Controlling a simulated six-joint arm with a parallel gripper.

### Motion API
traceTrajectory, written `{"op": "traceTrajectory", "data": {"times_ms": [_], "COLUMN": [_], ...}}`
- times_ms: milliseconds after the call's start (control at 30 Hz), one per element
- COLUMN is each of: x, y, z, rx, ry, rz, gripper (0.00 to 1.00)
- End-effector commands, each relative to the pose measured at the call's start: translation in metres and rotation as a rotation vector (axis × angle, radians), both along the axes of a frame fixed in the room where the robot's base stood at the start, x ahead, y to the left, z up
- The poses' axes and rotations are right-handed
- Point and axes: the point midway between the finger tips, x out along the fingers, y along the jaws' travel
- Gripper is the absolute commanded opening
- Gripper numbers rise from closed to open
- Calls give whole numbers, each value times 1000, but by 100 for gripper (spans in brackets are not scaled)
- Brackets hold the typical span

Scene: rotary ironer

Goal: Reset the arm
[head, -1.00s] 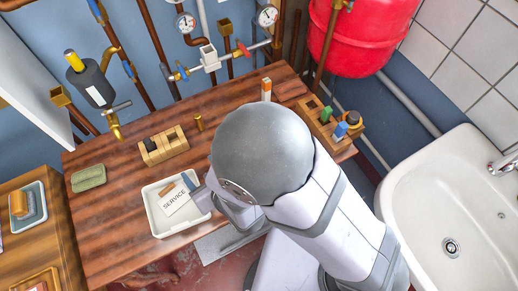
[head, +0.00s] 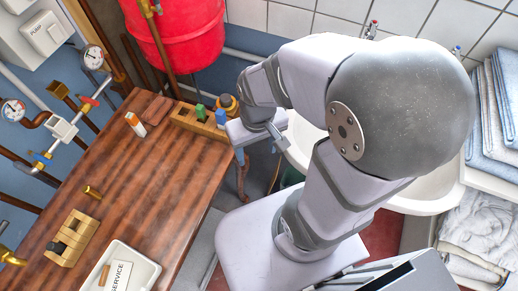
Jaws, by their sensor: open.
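My arm is folded back over the white sink side of the scene. My gripper (head: 259,146) is open and appears empty, just off the right edge of the wooden table (head: 150,190). It is close to the front end of the wooden block rack and to the blue piece (head: 221,118) standing in it. In this view I cannot tell whether there is a gap in height between them. Part of the sink is hidden behind my arm.
A wooden rack (head: 188,118) holds a green piece (head: 200,111) and a dark round-topped piece (head: 227,103). A white tray (head: 148,268) with a "SERVICE" card, a slotted wooden block (head: 72,238) and a brass cylinder (head: 92,192) are on the table. Towels (head: 490,125) are stacked at right.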

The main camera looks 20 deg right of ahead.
Motion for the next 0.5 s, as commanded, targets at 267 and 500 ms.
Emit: {"op": "traceTrajectory", "data": {"times_ms": [267, 500], "x": [-8, -8], "y": [-9, -9], "z": [4, 9], "rx": [-6, -6], "ry": [27, 26], "rz": [-26, -25], "gripper": [60, 60]}}
